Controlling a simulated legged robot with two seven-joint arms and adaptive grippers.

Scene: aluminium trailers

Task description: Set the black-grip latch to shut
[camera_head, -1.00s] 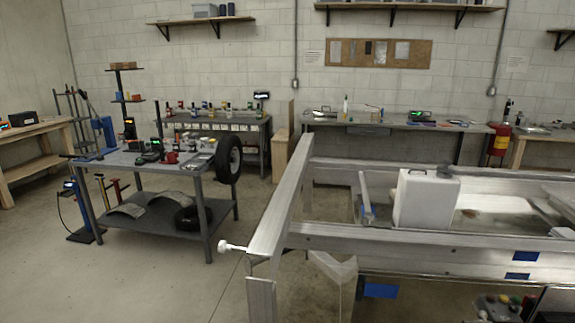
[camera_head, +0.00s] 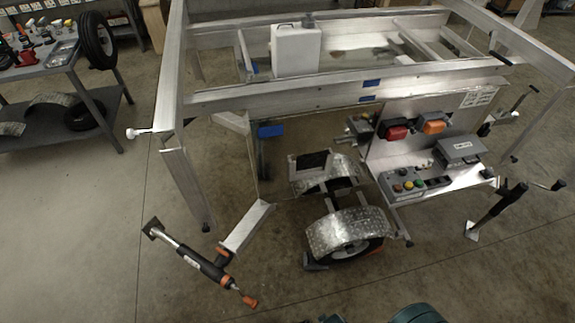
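Several black-handled parts show on the right, and I cannot tell for certain which is the black-grip latch. A thin lever with a dark tip (camera_head: 534,89) stands right of the grey control panel (camera_head: 430,150). Below it, a thick black handle (camera_head: 508,201) slants above the floor, with a thinner black-ended rod (camera_head: 557,185) beside it. Whether any latch is open or shut is too small to tell. Neither of my grippers is in view.
The aluminium trailer frame (camera_head: 300,88) spans the upper view, with a white tank (camera_head: 297,50) on it. Fendered wheels (camera_head: 350,232) stand below. A black-and-orange tool-like part (camera_head: 205,266) juts out at front left.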

